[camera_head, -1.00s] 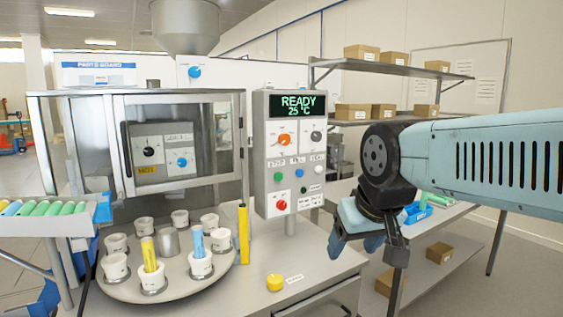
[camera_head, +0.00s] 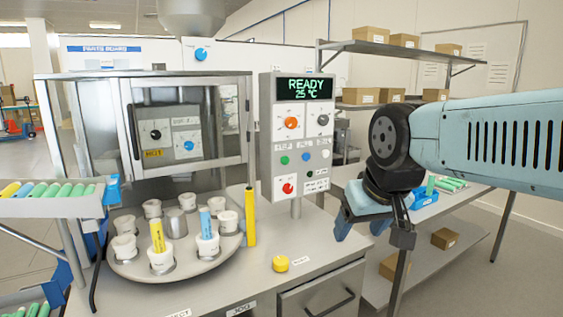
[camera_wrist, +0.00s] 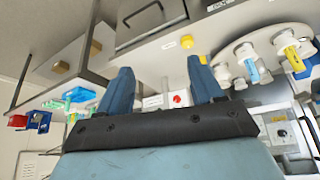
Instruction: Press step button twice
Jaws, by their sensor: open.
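A yellow round button (camera_head: 280,263) sits on the tabletop beside a small label, and also shows in the wrist view (camera_wrist: 187,41). The labels are too small to tell which is the step button. My gripper (camera_head: 360,228) is open and empty, right of the panel and apart from all buttons. Its two blue fingers (camera_wrist: 160,68) show in the wrist view.
A round turntable (camera_head: 128,262) with several white cups stands left on the table. A glass-fronted cabinet (camera_head: 245,125) is behind. Right are a side table (camera_head: 450,205) and shelves. The table around the yellow button is mostly clear.

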